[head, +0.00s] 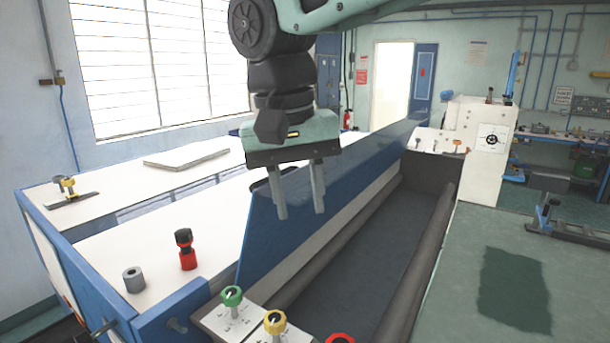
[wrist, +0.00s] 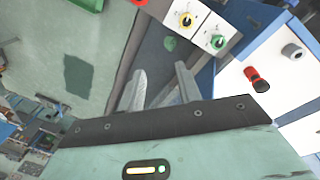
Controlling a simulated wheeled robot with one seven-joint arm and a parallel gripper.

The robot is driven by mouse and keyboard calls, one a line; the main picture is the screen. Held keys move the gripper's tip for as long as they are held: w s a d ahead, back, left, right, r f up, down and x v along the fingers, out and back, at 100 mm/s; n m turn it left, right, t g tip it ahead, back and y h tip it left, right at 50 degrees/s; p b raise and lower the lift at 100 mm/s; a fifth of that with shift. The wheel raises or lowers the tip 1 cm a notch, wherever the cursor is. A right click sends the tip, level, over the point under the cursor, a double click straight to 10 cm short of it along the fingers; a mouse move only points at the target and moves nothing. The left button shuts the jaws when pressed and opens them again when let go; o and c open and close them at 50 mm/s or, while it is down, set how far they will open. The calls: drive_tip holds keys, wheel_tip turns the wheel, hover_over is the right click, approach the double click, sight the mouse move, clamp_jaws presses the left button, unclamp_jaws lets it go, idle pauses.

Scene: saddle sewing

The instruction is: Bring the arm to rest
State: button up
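My gripper (head: 299,190) hangs from the arm at the upper middle of the head view, fingers pointing down. Its two fingers are apart with nothing between them. It is in the air in front of the blue panel (head: 335,200) and the long dark trough (head: 375,255); its exact height above them is hard to tell. In the wrist view the gripper fingers (wrist: 160,88) also stand apart and empty, with the trough behind them.
A red and black piece (head: 186,250) and a grey cylinder (head: 133,280) stand on the white worktop (head: 120,245). Green (head: 232,296) and yellow (head: 275,321) knobs are at the near end. A white machine housing (head: 480,150) stands at the far end. Green floor at right is open.

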drive_tip(key=s+d+f+n+y, duration=0.2)
drive_tip(key=s+d+f+n, duration=0.4)
drive_tip(key=s+d+f, duration=1)
wheel_tip(320, 180, down, 18)
drive_tip(key=s+a+b, duration=0.1)
drive_tip(key=b, duration=1.6)
drive_tip(key=shift+s+g, duration=0.3)
drive_tip(key=shift+s, duration=0.1)
drive_tip(key=shift+s+r, duration=0.1)
